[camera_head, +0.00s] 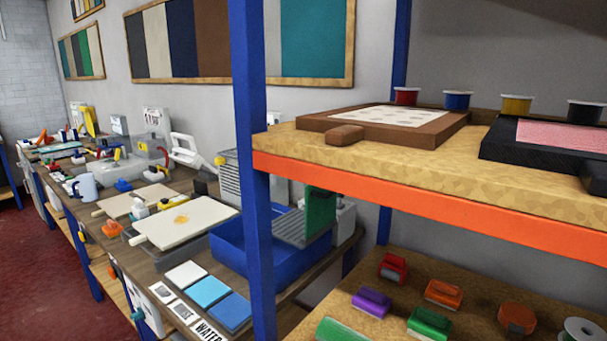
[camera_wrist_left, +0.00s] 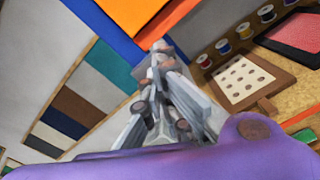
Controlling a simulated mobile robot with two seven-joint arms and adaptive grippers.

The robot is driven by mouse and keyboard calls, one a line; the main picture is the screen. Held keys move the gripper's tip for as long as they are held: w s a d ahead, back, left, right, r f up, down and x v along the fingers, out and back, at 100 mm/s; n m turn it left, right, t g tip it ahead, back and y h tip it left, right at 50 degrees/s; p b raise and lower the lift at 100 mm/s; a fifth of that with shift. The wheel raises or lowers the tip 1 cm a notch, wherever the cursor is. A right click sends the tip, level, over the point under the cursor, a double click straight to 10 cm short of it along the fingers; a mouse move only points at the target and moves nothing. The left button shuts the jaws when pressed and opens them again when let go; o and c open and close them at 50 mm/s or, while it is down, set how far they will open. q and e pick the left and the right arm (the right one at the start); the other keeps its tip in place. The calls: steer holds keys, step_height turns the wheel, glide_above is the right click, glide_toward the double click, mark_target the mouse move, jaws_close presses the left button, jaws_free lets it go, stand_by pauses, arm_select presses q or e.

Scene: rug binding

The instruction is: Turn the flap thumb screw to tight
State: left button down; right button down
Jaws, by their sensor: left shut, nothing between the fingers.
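I cannot make out a flap thumb screw in either view. My left gripper (camera_wrist_left: 160,50) shows in the left wrist view, its fingers closed together with nothing between them. Its tips appear in front of a blue post (camera_wrist_left: 112,32) and an orange beam (camera_wrist_left: 172,16); I cannot tell the gap. Neither gripper shows in the head view.
A shelf with an orange front beam (camera_head: 420,205) and blue post (camera_head: 252,150) stands close at right. It bears a brown framed board (camera_head: 320,123) and colored spools. Behind it, a long crowded bench holds a blue bin (camera_head: 232,255). Red floor (camera_head: 60,270) lies open at lower left.

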arm_select(q)
steer(key=v, duration=0.4)
steer(key=shift+a, duration=0.1)
